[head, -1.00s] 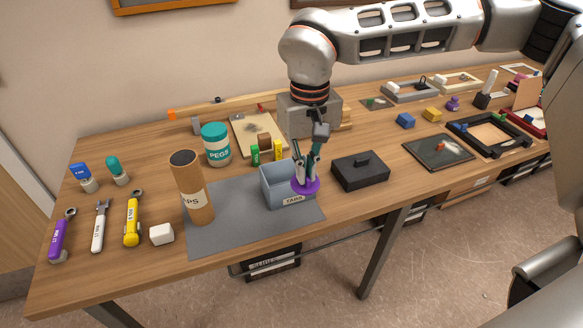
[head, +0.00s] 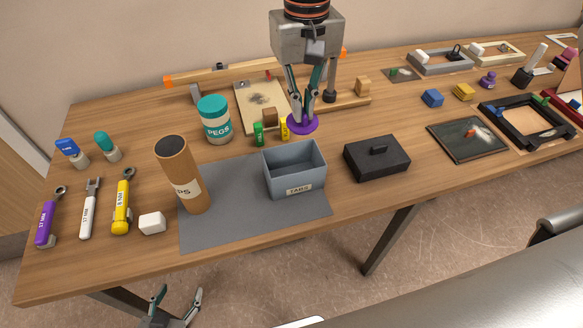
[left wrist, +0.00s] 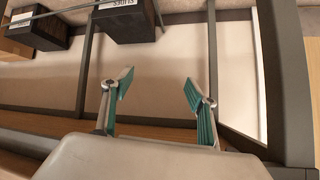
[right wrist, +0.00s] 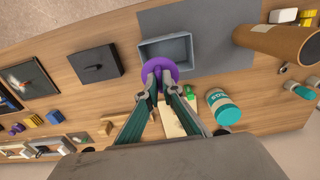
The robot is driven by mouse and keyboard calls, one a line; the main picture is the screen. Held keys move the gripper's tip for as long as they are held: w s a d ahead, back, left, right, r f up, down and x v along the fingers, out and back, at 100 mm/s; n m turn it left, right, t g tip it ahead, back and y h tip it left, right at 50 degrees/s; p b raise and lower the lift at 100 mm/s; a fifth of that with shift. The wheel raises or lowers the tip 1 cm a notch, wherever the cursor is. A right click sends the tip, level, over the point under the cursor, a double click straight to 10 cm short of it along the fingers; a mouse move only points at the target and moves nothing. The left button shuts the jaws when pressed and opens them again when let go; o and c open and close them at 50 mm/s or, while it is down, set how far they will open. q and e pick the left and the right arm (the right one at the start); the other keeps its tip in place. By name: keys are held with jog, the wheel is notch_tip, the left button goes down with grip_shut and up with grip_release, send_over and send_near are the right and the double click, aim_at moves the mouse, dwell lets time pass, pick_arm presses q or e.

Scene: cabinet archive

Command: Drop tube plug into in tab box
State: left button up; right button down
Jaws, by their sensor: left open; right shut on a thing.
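The purple round tube plug (head: 302,125) is held at the fingertips of my right gripper (head: 303,112), above the table just behind the tab box. The plug also shows in the right wrist view (right wrist: 160,71), between the fingertips (right wrist: 160,85), overlapping the box's rim. The tab box (head: 293,186) is an open grey-blue bin labelled TABS on the grey mat; its visible inside looks empty. It also shows in the right wrist view (right wrist: 188,66). My left gripper (head: 176,300) is open and empty, low in front of the table; its spread fingers show in the left wrist view (left wrist: 158,90).
A brown cardboard tube (head: 183,175) stands left of the box on the grey mat (head: 240,225). A black lidded box (head: 376,160) is to the right. A PEGS jar (head: 214,120) and small green (head: 258,134) and yellow (head: 284,129) blocks stand behind.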

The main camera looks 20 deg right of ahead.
aim_at(303, 124)
notch_tip(303, 124, down, 2)
jog(key=shift+f+b, duration=0.1)
jog(key=shift+b, duration=0.65)
jog(key=shift+f+b, duration=1.2)
jog(key=shift+b, duration=0.05)
jog(key=shift+f, duration=0.15)
pick_arm(q)
jog(key=shift+w+d+f+t+h, duration=0.15)
jog(key=shift+w+d+f+h, duration=0.1)
jog(key=shift+w+d, duration=0.3)
jog(key=shift+w+d+f+t+h, duration=0.2)
jog(key=shift+w+d, duration=0.1)
jog(key=shift+d, duration=0.3)
pick_arm(e)
jog(key=c, duration=2.2)
grip_release()
pick_arm(q)
jog(key=shift+s+f, duration=0.2)
jog(key=shift+f, duration=0.05)
pick_arm(e)
jog(key=shift+o, duration=0.2)
pick_arm(q)
jog(key=shift+s+a, duration=0.1)
jog(key=shift+a, duration=0.05)
